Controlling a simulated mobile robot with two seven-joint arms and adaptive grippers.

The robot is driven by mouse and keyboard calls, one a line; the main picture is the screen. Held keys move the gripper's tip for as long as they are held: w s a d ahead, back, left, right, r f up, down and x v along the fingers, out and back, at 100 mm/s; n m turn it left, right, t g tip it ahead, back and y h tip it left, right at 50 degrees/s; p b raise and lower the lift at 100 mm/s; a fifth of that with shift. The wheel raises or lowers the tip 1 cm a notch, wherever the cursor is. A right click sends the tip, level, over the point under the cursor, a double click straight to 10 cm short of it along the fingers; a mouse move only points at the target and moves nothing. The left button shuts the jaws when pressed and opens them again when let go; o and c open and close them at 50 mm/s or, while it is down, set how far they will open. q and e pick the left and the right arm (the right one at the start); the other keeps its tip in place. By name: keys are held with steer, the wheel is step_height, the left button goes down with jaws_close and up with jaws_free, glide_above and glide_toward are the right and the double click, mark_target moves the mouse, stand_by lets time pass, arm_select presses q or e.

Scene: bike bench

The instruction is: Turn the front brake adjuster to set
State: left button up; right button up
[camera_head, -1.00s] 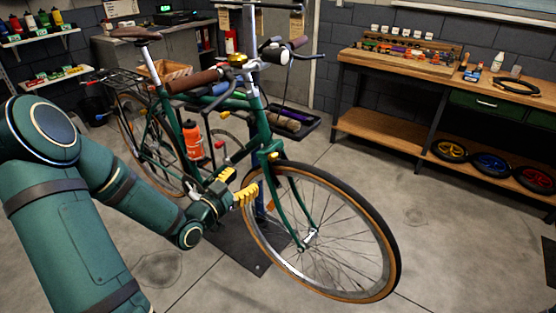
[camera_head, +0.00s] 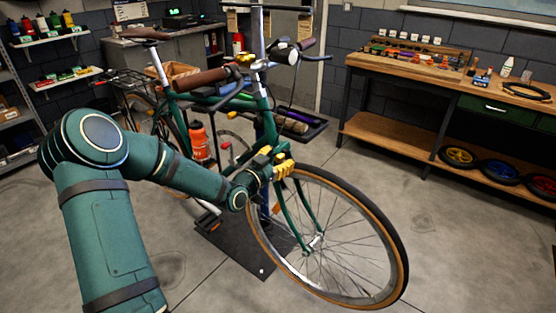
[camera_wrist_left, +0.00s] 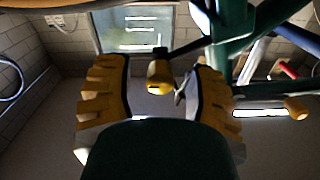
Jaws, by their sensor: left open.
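My left gripper (camera_head: 284,168) has yellow ribbed fingers and is at the top of the front wheel, by the green fork. In the left wrist view its fingers stand open on either side of a small yellow knob (camera_wrist_left: 159,77), which looks like the front brake adjuster. The knob hangs on a dark stem, with visible room on its left and a thin metal lever (camera_wrist_left: 181,90) close to its right. I cannot tell whether the right finger touches the lever. In the head view the gripper hides the brake area. My right gripper is not in view.
The green bicycle (camera_head: 262,125) stands on a dark base plate (camera_head: 245,246). The front wheel (camera_head: 402,262) is just right of the gripper. A second yellow-ended part (camera_wrist_left: 296,108) lies to the right in the wrist view. A wooden workbench (camera_head: 430,78) is at the back right.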

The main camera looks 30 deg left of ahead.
arm_select(q)
jaws_close()
steer(key=shift+n, duration=1.1)
